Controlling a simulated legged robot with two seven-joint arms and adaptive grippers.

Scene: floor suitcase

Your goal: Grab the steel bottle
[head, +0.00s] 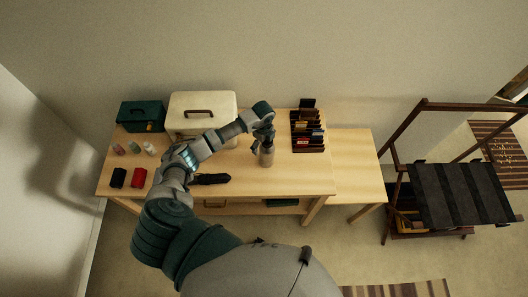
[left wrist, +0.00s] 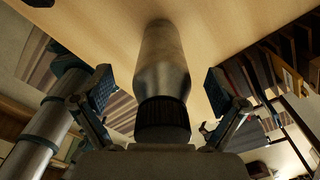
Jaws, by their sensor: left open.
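The steel bottle (head: 267,158) stands upright on the wooden table (head: 240,184) in the head view. My left gripper (head: 263,138) is directly over its top. In the left wrist view the bottle (left wrist: 164,72) shows as a grey metal body with a dark ribbed cap, between the two open fingers of the gripper (left wrist: 162,92). Clear gaps show on both sides of it, and neither finger appears to touch it. My right gripper is not in view.
A rack of dark slots with cards (head: 308,140) stands right of the bottle. A cream case (head: 203,103) and a green box (head: 141,115) stand at the back left. A black object (head: 210,179) lies left of the bottle. Bare tabletop lies in front.

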